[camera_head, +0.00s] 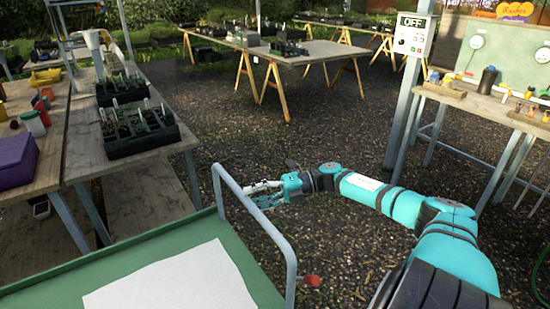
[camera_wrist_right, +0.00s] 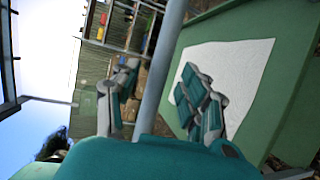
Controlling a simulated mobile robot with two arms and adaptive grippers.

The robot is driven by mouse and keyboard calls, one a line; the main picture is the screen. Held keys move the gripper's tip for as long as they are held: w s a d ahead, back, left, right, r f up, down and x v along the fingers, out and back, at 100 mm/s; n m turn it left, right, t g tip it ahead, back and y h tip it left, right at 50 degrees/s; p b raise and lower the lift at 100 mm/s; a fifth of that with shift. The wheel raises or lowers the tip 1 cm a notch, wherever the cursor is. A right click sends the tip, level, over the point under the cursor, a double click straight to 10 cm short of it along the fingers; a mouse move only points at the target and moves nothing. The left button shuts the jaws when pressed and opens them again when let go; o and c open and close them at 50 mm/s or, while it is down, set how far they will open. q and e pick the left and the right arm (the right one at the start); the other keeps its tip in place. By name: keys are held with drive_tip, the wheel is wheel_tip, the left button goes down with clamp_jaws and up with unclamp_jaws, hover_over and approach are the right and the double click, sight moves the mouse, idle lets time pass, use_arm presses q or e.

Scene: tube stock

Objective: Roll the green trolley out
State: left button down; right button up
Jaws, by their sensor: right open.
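The green trolley (camera_head: 185,236) stands at the bottom left, with a white sheet (camera_head: 175,285) on its deck. Its grey tubular handle (camera_head: 256,212) rises along the trolley's right side. My right gripper (camera_head: 263,193) is at the handle's upper bar, its arm reaching in from the right. In the right wrist view, my gripper (camera_wrist_right: 163,97) is open, and the handle bar (camera_wrist_right: 164,65) runs between its two fingers, with gaps visible on both sides. The trolley deck (camera_wrist_right: 210,38) shows behind one finger. My left gripper is not in view.
A red knob (camera_head: 311,281) sits by the handle's lower end. A post with an OFF panel (camera_head: 410,38) and another bench (camera_head: 485,108) stand right. Gravel floor ahead is clear.

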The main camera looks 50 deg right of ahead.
drive_tip(key=v, duration=0.9)
drive_tip(key=shift+d, duration=0.1)
